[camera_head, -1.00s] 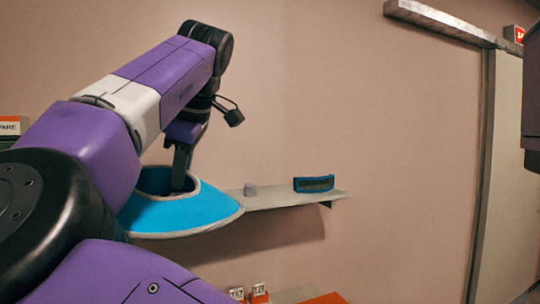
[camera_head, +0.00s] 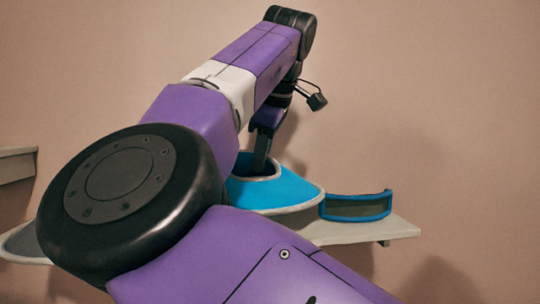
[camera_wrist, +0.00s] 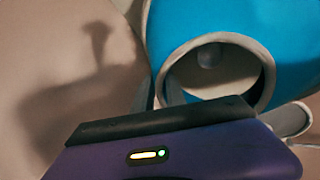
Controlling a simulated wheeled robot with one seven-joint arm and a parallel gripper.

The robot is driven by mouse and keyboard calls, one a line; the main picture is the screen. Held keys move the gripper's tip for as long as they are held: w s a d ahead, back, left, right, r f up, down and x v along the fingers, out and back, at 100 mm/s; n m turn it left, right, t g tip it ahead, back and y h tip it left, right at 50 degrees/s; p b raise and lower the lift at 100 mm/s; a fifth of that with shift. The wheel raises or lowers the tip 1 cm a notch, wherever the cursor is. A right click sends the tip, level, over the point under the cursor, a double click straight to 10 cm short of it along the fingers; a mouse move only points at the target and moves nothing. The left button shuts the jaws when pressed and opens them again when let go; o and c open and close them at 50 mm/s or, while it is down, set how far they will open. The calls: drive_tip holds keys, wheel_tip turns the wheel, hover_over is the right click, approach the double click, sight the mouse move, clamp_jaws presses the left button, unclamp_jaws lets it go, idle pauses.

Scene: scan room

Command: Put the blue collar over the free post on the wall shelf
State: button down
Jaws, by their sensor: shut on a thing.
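My gripper (camera_head: 262,167) is shut on the rim of the blue collar (camera_head: 290,190), a wide blue piece with a pale edge and a round opening. The collar is held roughly level at the wall shelf (camera_head: 372,231), overlapping its left part in the head view. In the wrist view the collar (camera_wrist: 295,30) has its opening towards me, and a grey round post (camera_wrist: 209,56) shows through the opening. The post is hidden in the head view. I cannot tell how high the collar is above the shelf.
A blue-edged dark band (camera_head: 357,207) stands on the shelf, close to the collar's right edge. A grey ledge (camera_head: 16,165) is on the far left wall, with a pale-rimmed object (camera_head: 22,243) below it, partly behind my arm. The wall to the right is clear.

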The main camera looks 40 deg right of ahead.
drive_tip(key=shift+f+b, duration=2)
drive_tip(key=shift+f, duration=0.8)
drive_tip(key=c, duration=1.3)
unclamp_jaws()
drive_tip(key=b+v, duration=0.1)
drive_tip(key=v, duration=0.7)
drive_tip(key=shift+a+f, duration=0.1)
